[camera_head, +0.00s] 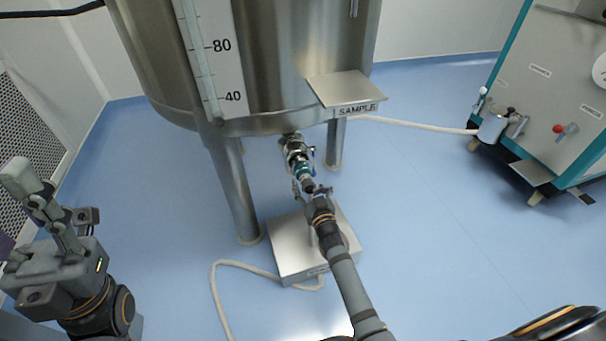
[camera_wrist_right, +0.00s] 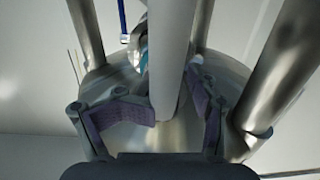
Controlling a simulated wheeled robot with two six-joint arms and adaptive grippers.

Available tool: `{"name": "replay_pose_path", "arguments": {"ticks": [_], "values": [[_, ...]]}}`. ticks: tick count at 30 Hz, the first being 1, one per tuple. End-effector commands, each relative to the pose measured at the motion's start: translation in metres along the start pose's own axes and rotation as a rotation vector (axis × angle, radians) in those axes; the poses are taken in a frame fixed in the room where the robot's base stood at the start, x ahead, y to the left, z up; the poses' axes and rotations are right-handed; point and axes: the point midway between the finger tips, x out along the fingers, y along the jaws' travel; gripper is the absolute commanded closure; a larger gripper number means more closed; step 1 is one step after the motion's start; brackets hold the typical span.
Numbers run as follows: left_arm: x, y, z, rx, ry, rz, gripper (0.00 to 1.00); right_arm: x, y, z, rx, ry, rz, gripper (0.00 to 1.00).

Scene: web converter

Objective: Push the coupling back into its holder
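Under the steel tank hangs an outlet assembly (camera_head: 296,152) with a teal part (camera_head: 303,171) and a dark lower end (camera_head: 308,186). I cannot tell which piece is the coupling or its holder. My right gripper (camera_head: 313,194) is at this lower end, above the floor box. In the right wrist view my right gripper (camera_wrist_right: 172,96) has its purple-padded fingers spread on both sides of a pale grey cylinder (camera_wrist_right: 170,50). I see no clear grip on it. My left gripper (camera_head: 28,182) is raised at the far left, away from the tank; its finger gap does not show.
The tank (camera_head: 285,60) stands on steel legs (camera_head: 235,190) close to my right arm. A metal box (camera_head: 290,262) with a white hose (camera_head: 232,264) lies on the blue floor. A SAMPLE shelf (camera_head: 345,88) juts from the tank. A teal-edged machine (camera_head: 550,110) stands right.

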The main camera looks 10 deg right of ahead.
Motion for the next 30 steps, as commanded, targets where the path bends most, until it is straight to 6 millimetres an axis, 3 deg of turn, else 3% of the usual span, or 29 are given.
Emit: {"name": "replay_pose_path", "arguments": {"ticks": [27, 28, 30], "values": [[0.0, 0.001, 0.001, -0.003, -0.001, 0.007, 0.6, 0.0, -0.012, -0.003, -0.002, 0.004, 0.0, 0.42], [0.0, 0.001, 0.001, -0.003, -0.001, 0.007, 0.6, 0.0, -0.012, -0.003, -0.002, 0.004, 0.0, 0.33], [0.0, 0.001, 0.001, -0.003, -0.001, 0.007, 0.6, 0.0, -0.012, -0.003, -0.002, 0.004, 0.0, 0.43]]}}
